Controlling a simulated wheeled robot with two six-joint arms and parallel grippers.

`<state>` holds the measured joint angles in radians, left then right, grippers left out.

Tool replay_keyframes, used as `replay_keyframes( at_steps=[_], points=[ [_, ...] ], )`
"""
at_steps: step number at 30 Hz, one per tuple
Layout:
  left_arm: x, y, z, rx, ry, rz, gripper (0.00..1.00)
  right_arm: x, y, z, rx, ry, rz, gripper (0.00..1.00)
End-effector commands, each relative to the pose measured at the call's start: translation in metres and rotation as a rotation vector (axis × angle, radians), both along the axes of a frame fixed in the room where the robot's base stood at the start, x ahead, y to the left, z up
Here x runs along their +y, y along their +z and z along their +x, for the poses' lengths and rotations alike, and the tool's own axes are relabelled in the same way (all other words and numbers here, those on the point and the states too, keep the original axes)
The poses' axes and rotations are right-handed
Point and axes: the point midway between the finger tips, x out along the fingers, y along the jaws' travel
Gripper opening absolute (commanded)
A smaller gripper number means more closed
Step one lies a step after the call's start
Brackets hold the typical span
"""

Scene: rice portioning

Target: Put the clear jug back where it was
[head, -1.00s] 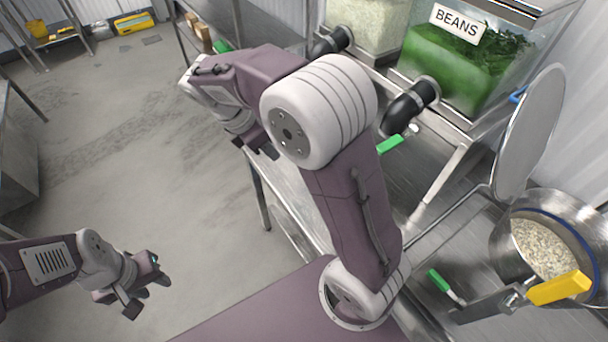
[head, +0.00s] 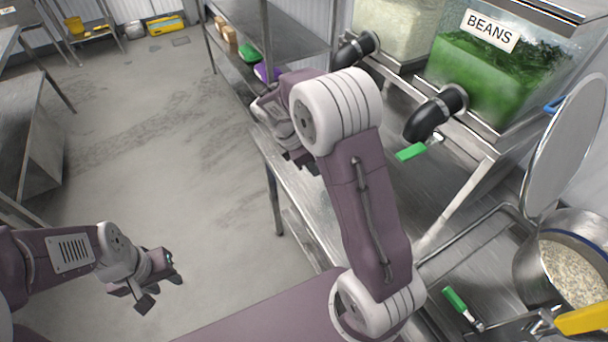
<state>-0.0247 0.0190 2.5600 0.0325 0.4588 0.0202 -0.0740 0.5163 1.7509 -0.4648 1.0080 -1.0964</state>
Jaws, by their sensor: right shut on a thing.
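My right gripper (head: 302,161) points down at the left edge of the steel counter (head: 308,200), mostly hidden by its own wrist and arm. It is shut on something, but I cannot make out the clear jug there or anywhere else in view. My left gripper (head: 163,288) is open and empty over the floor at the lower left.
Clear dispensers, one labelled BEANS (head: 478,75), stand behind black spouts (head: 436,113) with a green handle (head: 411,152). A steel pot of grain (head: 573,273) is at right. A shelf (head: 290,38) holds boxes, green and purple items.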

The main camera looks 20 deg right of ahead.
Motion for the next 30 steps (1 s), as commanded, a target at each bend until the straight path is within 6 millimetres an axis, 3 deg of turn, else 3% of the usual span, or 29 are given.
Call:
replay_keyframes(
  at_steps=[3,7,11,18,29,30],
  points=[
    [0.0,0.006,0.0,0.0,0.0,0.0,0.36,0.018,-0.014,0.02,0.002,0.001,-0.001,0.0],
    [0.0,0.008,0.0,0.0,0.0,0.0,0.36,0.026,-0.023,0.031,0.0,0.0,0.0,0.0],
    [0.0,0.007,0.0,0.0,0.0,0.0,0.36,0.028,-0.026,0.032,0.0,-0.001,0.0,0.0],
    [0.0,0.011,0.0,0.0,0.0,0.0,0.36,0.027,-0.062,0.031,0.003,0.0,0.0,0.0],
    [0.0,0.009,0.0,0.0,0.0,0.0,0.36,0.027,-0.068,0.031,0.0,-0.001,0.0,0.0],
    [0.0,0.009,0.0,0.0,0.0,0.0,0.36,0.027,-0.069,0.031,-0.001,-0.001,0.001,0.15]
  ],
)
